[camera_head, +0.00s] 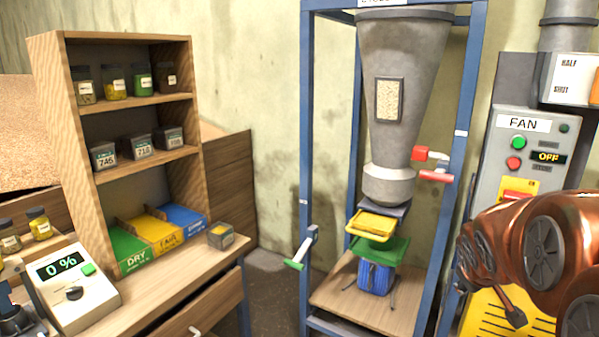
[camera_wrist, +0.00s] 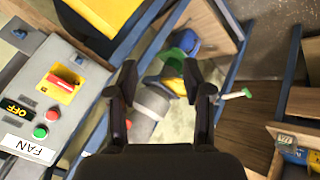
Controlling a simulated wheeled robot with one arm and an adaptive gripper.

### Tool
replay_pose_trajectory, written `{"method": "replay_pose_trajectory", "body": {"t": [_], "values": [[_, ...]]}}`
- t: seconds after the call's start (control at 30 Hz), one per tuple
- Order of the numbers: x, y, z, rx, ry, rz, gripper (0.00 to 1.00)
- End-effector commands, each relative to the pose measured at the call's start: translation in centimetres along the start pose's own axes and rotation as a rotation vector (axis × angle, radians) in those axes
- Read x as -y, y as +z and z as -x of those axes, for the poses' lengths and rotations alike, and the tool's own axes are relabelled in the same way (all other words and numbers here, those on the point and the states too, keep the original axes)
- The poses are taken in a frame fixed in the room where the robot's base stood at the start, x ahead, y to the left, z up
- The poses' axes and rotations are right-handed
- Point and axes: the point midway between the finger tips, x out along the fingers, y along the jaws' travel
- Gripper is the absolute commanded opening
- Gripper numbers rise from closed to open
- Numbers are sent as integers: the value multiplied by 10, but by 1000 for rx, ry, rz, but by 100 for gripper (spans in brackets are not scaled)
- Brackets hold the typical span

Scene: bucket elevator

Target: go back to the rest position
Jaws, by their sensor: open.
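My gripper (camera_wrist: 160,68) shows in the wrist view with its two dark fingers spread apart. The gap between the fingers is empty, and no finger touches anything that I can see. In the head view my copper-coloured arm reaches in at the right edge, in front of the fan panel (camera_head: 487,165); whether the fingers show there I cannot tell. In the wrist view the fan panel (camera_wrist: 35,118) is at the left, rotated, and the hopper frame with its coloured trays (camera_wrist: 183,45) lies beyond the fingers.
The grey hopper (camera_head: 402,90) stands in a blue frame (camera_head: 305,130), with yellow (camera_head: 375,223) and green trays below its spout. A wooden bench with a shelf (camera_head: 146,100) of jars, three bins and a meter (camera_head: 75,287) is at the left. Floor shows between bench and frame.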

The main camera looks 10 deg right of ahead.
Motion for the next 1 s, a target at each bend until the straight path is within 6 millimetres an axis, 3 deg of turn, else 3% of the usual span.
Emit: {"method": "replay_pose_trajectory", "body": {"t": [0.1, 0.3, 0.5, 0.7, 0.97, 1.0], "values": [[56, 30, 37, 117, -122, -57, 50], [142, 93, 99, 336, -307, -119, 50], [201, 153, 162, 538, -447, -129, 50], [225, 185, 195, 645, -508, -122, 50], [228, 189, 199, 659, -516, -122, 50], [228, 189, 199, 659, -515, -122, 46]]}}
